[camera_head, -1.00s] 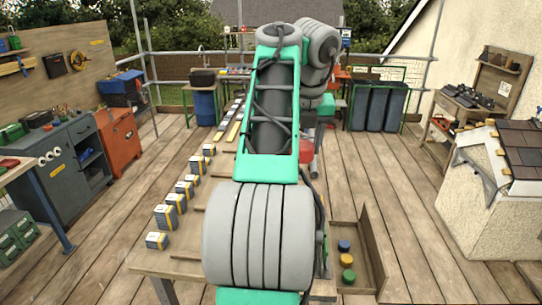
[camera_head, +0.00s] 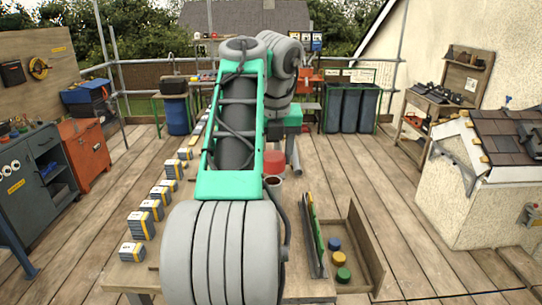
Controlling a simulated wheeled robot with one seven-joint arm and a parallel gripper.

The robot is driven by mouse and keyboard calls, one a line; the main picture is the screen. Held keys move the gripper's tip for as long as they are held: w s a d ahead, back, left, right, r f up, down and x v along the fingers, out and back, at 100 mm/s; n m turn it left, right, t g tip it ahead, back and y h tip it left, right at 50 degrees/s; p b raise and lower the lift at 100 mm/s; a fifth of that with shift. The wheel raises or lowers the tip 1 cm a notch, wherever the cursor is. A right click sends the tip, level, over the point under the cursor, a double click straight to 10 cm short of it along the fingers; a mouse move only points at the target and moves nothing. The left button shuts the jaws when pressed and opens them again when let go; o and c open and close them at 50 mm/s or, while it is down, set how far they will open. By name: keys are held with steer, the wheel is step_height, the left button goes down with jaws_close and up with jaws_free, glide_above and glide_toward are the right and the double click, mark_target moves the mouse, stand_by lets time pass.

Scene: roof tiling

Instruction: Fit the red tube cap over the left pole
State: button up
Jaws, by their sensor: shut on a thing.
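The red tube cap (camera_head: 273,163) shows just right of my arm's green link, in the middle of the view. My gripper (camera_head: 274,143) is mostly hidden behind my own arm and is shut on the cap. A round, dark-topped shape (camera_head: 275,182) shows just below the cap, partly hidden by my arm. I cannot tell whether it is the left pole, or whether the cap touches it. The rest of the poles is hidden.
A wooden tray (camera_head: 366,240) holds a blue cap (camera_head: 334,244), a yellow cap (camera_head: 338,258) and a green cap (camera_head: 343,274). A dark and green upright panel (camera_head: 314,235) stands left of them. Several small boxes (camera_head: 150,208) line the table's left side.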

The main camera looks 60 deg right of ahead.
mark_target(272, 180)
steer(key=shift+f+b, duration=2.95)
steer(key=shift+f, duration=0.35)
steer(key=o, duration=1.4)
steer(key=shift+r, duration=0.1)
